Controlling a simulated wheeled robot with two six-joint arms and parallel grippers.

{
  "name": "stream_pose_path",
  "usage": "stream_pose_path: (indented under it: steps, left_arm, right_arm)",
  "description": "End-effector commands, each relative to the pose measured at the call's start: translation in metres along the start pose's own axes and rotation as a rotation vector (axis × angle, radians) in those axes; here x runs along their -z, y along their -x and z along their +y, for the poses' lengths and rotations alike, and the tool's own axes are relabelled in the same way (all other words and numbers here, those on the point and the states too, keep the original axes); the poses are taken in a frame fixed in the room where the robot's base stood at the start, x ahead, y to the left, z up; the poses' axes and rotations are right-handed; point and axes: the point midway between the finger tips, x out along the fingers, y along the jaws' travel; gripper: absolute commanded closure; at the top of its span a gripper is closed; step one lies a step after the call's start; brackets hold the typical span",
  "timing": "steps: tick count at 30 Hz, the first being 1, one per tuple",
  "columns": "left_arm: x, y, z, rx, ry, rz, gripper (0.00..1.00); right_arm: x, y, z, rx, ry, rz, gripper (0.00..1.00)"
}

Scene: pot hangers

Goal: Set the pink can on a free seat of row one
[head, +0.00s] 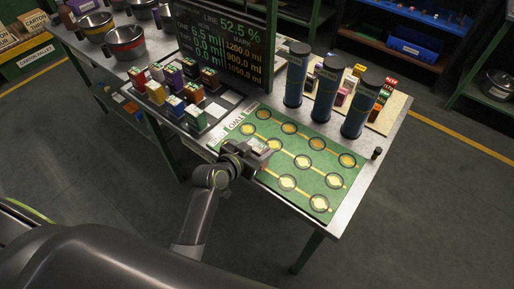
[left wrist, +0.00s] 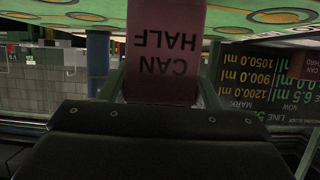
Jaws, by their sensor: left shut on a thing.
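My left gripper (head: 257,150) is shut on the pink can (left wrist: 166,45), over the left edge of the green mat (head: 300,146). The left wrist view is upside down and shows the can's face with "CAN HALF". In the head view the can is small and mostly hidden by the gripper. The mat has rows of ringed seats with yellow centres, joined by yellow lines; the seats I can see look empty. My gripper and arm cover part of the mat's left side. I cannot tell whether the can touches the mat. My right gripper is not in view.
Three tall dark-blue cylinders (head: 327,88) stand behind the mat. A dark screen (head: 222,37) stands at the back. Several coloured cans (head: 176,106) stand on a checkered board to the left, with metal pots (head: 125,42) beyond. A small dark peg (head: 376,153) stands near the right edge.

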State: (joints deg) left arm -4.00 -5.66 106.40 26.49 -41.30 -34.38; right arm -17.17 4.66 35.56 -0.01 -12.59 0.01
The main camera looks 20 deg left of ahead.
Motion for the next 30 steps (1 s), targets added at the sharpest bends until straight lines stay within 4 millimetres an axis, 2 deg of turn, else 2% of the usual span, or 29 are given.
stream_pose_path:
  steps: [2,3,7,17,20,23,30]
  left_arm:
    - [-0.003,-0.002,0.0,0.0,0.0,0.002,0.75]
    - [-0.002,-0.001,0.0,0.0,0.0,0.0,0.39]
    - [-0.002,-0.001,0.0,0.0,0.0,0.0,0.22]
    - [0.001,0.0,0.0,0.0,0.0,0.001,0.22]
    - [0.0,0.006,0.0,0.001,0.0,0.0,0.22]
    - [0.0,0.019,-0.001,0.002,0.0,0.001,0.22]
    - [0.0,0.062,0.0,0.001,-0.001,0.0,0.22]
  right_arm:
    - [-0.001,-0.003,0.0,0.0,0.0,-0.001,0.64]
    - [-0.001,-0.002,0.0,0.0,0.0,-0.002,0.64]
    - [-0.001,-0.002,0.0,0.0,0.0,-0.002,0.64]
    - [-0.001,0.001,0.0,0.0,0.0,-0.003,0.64]
    - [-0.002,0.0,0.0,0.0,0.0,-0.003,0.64]
    - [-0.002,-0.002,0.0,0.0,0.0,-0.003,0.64]
    - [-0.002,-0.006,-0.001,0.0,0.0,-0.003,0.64]
